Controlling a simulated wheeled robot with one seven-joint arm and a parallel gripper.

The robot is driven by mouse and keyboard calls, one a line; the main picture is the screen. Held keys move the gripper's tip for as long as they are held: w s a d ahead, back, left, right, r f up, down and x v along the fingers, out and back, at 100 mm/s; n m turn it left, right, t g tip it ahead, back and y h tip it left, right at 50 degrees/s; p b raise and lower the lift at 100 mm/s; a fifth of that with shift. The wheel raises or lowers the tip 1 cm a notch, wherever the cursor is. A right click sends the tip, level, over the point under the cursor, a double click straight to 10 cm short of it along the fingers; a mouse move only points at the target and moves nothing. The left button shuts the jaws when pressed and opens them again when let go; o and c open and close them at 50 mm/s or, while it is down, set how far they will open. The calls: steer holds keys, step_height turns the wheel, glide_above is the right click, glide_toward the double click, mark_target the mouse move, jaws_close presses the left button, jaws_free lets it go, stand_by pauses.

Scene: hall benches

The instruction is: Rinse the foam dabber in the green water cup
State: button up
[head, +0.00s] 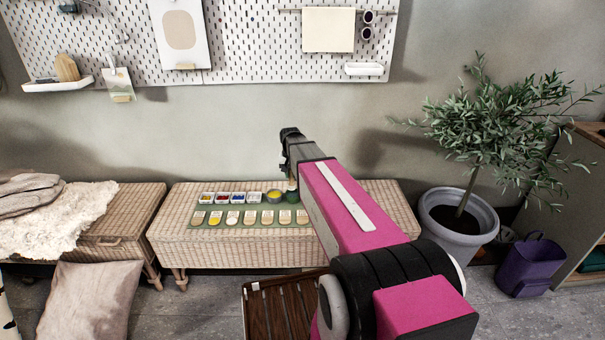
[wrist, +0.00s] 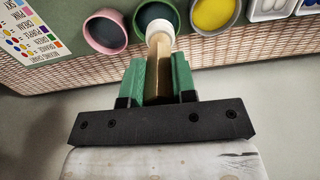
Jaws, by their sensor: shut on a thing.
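The green water cup (wrist: 148,13) holds dark liquid. In the wrist view the dabber's pale end overlaps the cup's near right rim; I cannot tell whether it touches the cup or is above it. The green cup (head: 291,197) also shows in the head view, just below my gripper.
A pink cup (wrist: 106,32) of dark liquid stands beside the green cup, and a yellow paint bowl (wrist: 214,12) on the other side. Small paint pots and a card row lie on the green mat (head: 205,222) on the wicker bench (head: 190,252). A potted tree (head: 460,215) stands right.

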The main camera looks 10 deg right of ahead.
mark_target(293, 184)
steer(key=shift+w+d+f, duration=0.1)
steer(key=shift+w+d, duration=0.1)
steer(key=shift+d, duration=0.15)
steer(key=shift+f, duration=2.95)
steer(key=shift+f, duration=0.25)
steer(key=shift+r, duration=0.1)
steer(key=shift+r, duration=3.45)
steer(key=d, duration=1.3)
